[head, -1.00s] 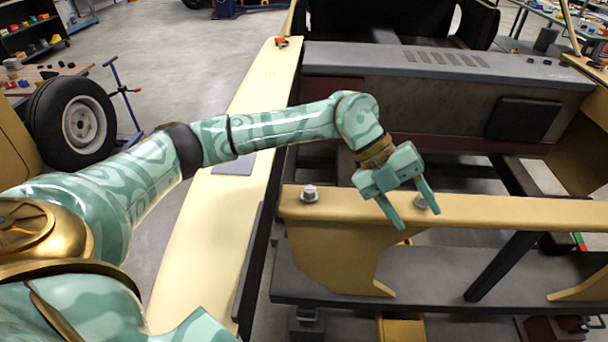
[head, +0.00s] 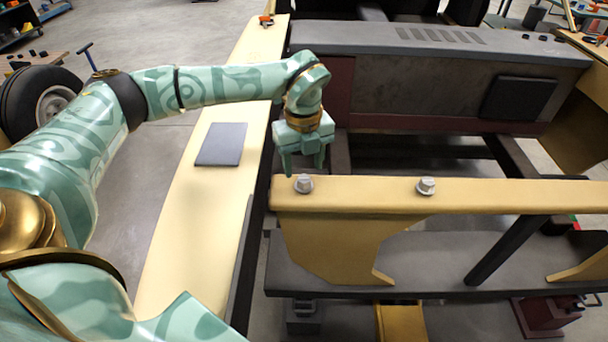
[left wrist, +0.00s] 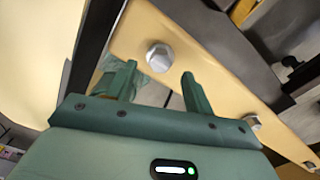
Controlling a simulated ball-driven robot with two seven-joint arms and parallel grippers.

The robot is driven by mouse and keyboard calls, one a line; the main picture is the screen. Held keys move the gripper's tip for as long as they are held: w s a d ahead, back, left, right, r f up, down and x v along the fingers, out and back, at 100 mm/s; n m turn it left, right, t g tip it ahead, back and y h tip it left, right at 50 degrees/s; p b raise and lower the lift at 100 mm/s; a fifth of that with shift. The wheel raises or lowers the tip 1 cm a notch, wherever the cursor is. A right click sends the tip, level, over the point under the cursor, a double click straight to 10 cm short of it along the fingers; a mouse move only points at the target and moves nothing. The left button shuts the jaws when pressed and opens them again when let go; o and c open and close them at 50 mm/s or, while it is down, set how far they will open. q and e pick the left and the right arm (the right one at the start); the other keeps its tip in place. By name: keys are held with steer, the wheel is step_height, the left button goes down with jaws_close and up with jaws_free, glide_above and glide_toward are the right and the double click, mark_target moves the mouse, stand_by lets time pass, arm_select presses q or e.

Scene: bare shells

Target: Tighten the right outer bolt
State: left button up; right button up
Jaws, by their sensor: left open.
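Two grey hex bolts stand on a tan cross rail (head: 510,197) in the head view: a left one (head: 303,184) and a right one (head: 426,186). My left gripper (head: 303,168) is open, pointing down just behind the left bolt, with nothing between its fingers. In the left wrist view, the left bolt (left wrist: 159,57) shows just beyond the open fingertips (left wrist: 159,75), roughly centred between them. The other bolt (left wrist: 253,123) is farther right along the rail. I cannot tell whether the fingers touch the bolt. My right gripper is not in view.
A long cream side panel (head: 190,230) with a dark grey plate (head: 221,144) runs along the left. A grey box-like panel (head: 440,75) stands behind the rail. Dark beams cross below the rail.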

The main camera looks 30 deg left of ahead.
mark_target(304, 178)
arm_select(q)
step_height(304, 178, down, 3)
steer(key=shift+r, duration=0.1)
steer(key=shift+f, duration=0.45)
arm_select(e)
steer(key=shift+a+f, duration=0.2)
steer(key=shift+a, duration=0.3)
arm_select(q)
steer(key=shift+c, duration=0.3)
steer(key=c, duration=0.9)
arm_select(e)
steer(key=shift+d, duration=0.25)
arm_select(q)
steer(key=shift+r, duration=0.1)
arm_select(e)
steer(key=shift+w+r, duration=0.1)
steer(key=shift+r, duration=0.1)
